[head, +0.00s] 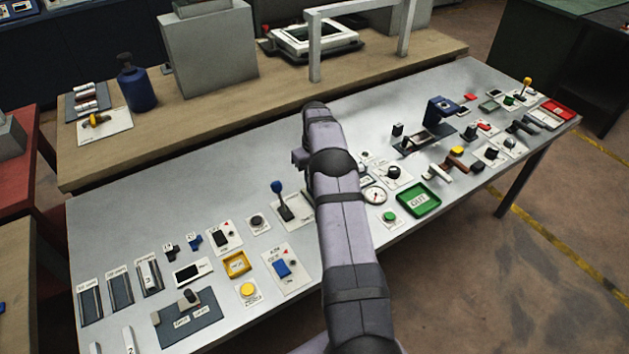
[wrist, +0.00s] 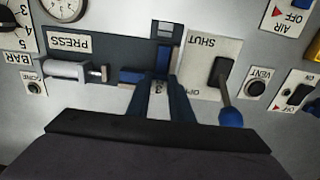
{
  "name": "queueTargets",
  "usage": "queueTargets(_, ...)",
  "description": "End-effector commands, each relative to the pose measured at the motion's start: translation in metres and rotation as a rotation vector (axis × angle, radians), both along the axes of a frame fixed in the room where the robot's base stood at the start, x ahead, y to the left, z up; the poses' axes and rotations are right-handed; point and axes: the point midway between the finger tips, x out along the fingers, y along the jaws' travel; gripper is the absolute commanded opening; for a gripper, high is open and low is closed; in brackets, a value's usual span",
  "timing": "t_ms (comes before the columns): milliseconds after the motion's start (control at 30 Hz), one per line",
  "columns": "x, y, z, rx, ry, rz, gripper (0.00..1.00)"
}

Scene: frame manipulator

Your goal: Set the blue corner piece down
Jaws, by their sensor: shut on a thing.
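My gripper (wrist: 163,88) shows in the wrist view with two dark fingers reaching forward, shut on the blue corner piece (wrist: 132,76). One blue arm of the piece sticks out to the left of the fingers, and more blue shows just ahead between them. The piece is over or at the dark plate (wrist: 112,48) of the press station; I cannot tell whether it touches. A grey clamp cylinder (wrist: 73,70) lies left of the piece, its end close to it. In the head view my arm hides the gripper and the held piece.
A lever with a blue knob (wrist: 230,112) stands on the SHUT plate (wrist: 198,58), close right of my fingers; the lever also shows in the head view (head: 280,200). A PRESS label (wrist: 68,41) and a VENT knob (wrist: 256,88) are near. Several controls and trays cover the grey table (head: 110,225).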

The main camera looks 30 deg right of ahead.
Motion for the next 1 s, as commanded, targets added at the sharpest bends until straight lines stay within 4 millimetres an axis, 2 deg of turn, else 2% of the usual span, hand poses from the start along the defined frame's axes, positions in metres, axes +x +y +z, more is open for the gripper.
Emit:
queueTargets(267, 0.0, 0.0, -0.004, 0.0, 0.0, 0.0, 0.0)
queueTargets(300, 0.0, 0.0, -0.004, 0.0, 0.0, 0.0, 0.22)
queueTargets(367, 0.0, 0.0, -0.003, 0.0, 0.0, 0.0, 0.36)
queueTargets(400, 0.0, 0.0, -0.003, 0.0, 0.0, 0.0, 0.38)
queueTargets(767, 0.0, 0.0, 0.0, 0.0, 0.0, 0.0, 0.38)
queueTargets(867, 0.0, 0.0, 0.004, 0.0, -0.001, 0.0, 0.38)
queueTargets(1000, 0.001, 0.0, 0.021, -0.001, -0.003, 0.0, 0.38)
